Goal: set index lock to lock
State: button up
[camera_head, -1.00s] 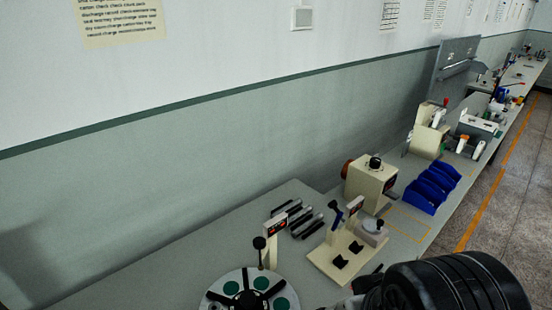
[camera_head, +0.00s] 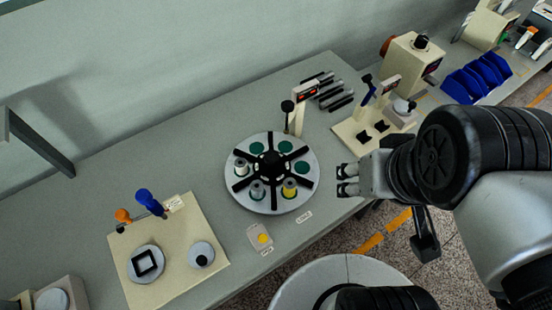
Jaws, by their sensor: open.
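A round grey index table (camera_head: 240,200) with black radial arms, green spots and several small spools stands on the bench in the middle of the view. Behind its far edge, a lever with a black ball knob (camera_head: 287,106) stands upright beside a cream post with a small dark display (camera_head: 305,91). It may be the index lock; I cannot read any lock marking. My gripper (camera_head: 346,180) is open and empty, just right of the table's rim and apart from it. The lever is up and left of my gripper.
A cream fixture with a blue-handled lever (camera_head: 367,80) stands behind my gripper. Black rods (camera_head: 335,95) lie beyond the table. A cream board (camera_head: 165,280) with orange and blue knobs is at the lower left. A small yellow-button box (camera_head: 261,237) sits at the front edge.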

aim_at(262, 238)
jog(key=u, duration=1.25)
jog(key=k+j+z, duration=0.2)
jog(key=k+j, duration=0.45)
